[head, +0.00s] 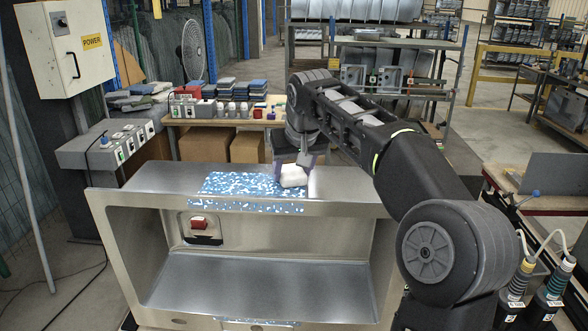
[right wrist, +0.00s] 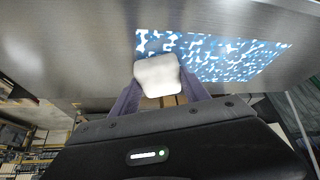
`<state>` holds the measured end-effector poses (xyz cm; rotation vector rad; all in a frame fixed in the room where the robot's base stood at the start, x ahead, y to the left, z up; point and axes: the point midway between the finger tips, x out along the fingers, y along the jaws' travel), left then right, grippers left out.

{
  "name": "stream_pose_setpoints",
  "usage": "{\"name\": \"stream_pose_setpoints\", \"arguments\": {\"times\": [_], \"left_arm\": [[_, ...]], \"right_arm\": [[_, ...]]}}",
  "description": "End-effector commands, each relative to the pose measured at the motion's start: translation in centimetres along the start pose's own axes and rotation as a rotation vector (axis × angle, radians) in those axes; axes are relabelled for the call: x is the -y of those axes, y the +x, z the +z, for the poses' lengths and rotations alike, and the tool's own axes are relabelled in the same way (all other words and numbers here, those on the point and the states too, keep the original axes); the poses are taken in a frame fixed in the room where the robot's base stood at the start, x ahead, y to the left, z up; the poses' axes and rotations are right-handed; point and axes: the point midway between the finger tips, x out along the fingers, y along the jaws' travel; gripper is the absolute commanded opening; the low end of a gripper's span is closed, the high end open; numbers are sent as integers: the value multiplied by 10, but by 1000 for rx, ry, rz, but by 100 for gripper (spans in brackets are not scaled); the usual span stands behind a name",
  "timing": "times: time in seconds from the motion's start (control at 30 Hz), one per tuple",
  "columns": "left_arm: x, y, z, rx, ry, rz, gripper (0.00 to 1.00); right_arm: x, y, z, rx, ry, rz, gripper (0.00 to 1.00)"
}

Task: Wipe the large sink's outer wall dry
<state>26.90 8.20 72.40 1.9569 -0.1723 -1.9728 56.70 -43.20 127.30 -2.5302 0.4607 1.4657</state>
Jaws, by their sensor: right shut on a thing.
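The large steel sink (head: 135,183) lies with its opening towards me and one outer wall facing up, in the head view. A blue-and-white speckled wet patch (head: 240,186) covers the middle of that wall and runs over its front edge; it also shows in the right wrist view (right wrist: 215,57). My right gripper (head: 296,163) is shut on a white wiping pad (head: 293,177), at the right end of the patch. The pad (right wrist: 158,76) seems to touch the wall, overlapping the patch's edge in the right wrist view. My left gripper is not in view.
A red block (head: 198,222) shows inside the sink's opening. Behind stands a wooden bench (head: 190,122) with bottles and stacked cloths. The wall's left end is bare.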

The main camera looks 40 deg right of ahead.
Motion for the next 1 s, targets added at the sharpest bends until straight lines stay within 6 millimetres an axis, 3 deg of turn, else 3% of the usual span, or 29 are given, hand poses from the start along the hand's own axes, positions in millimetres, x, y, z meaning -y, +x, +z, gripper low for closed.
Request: {"name": "stream_pose_setpoints", "arguments": {"times": [0.4,0.8,1.0], "left_arm": [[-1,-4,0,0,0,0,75],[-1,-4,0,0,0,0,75],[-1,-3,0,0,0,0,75]], "right_arm": [[30,7,-8,0,-2,-1,8],[33,8,-8,1,-1,-1,8],[45,11,-12,2,-3,-1,8]]}}
